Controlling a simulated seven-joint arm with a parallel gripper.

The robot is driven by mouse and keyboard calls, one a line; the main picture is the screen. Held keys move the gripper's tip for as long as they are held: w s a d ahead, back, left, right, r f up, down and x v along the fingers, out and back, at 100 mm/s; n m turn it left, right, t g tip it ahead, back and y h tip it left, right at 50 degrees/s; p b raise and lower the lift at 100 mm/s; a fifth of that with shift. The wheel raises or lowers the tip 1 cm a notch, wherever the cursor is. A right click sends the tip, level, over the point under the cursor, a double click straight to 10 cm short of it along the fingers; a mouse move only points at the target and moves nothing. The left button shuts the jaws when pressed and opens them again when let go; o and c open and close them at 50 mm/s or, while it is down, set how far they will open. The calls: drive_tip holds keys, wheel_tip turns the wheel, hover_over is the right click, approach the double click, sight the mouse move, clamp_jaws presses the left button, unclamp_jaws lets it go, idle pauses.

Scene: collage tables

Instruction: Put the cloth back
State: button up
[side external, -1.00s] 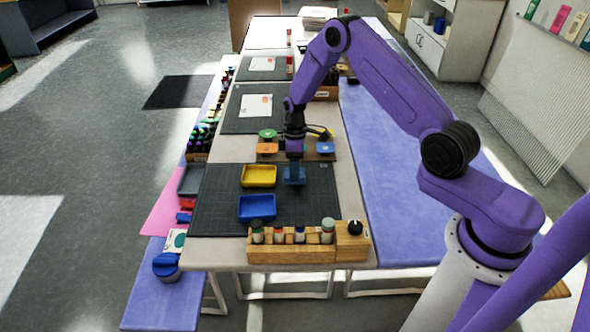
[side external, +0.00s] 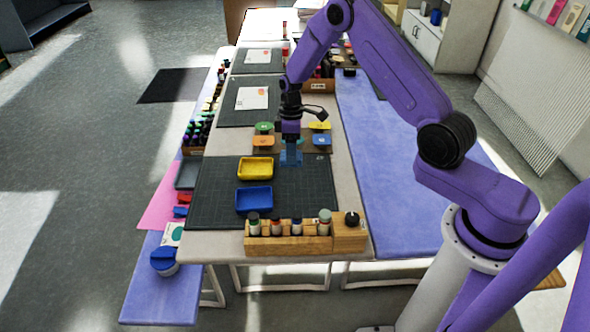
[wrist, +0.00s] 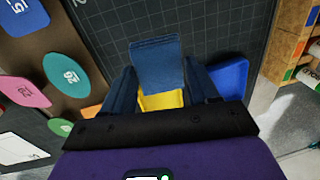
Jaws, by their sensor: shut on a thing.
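A dark blue cloth (wrist: 158,65) is held between the two blue fingers of my gripper (wrist: 161,78) in the wrist view. It looks flat and squarish, and sticks out past the fingertips. In the side view my gripper (side external: 291,150) points down over the far edge of the dark cutting mat (side external: 310,190), close to the brown board. There the blue of the cloth and of the fingers is hard to tell apart. The cloth appears raised above the mat, though the exact gap cannot be told.
A yellow tray (side external: 255,169) and a blue tray (side external: 254,200) lie on the mat, left of my gripper. A brown board with coloured tags (side external: 263,141) lies just beyond. A wooden rack of bottles (side external: 290,244) stands at the front edge. The mat's right part is clear.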

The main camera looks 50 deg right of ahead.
drive_tip(key=s+a+r, duration=0.2)
drive_tip(key=s+a, duration=0.3)
drive_tip(key=s, duration=0.2)
drive_tip(key=s+a+r, duration=0.3)
drive_tip(key=s+a, duration=0.2)
drive_tip(key=s, duration=0.1)
drive_tip(key=shift+n, duration=0.3)
drive_tip(key=shift+s+a+f, duration=0.1)
drive_tip(key=shift+f, duration=2.35)
drive_tip(key=shift+s+a+f, duration=0.1)
drive_tip(key=shift+f, duration=2.35)
drive_tip(key=shift+f, duration=0.15)
drive_tip(key=o, duration=0.8)
drive_tip(key=shift+c, duration=0.2)
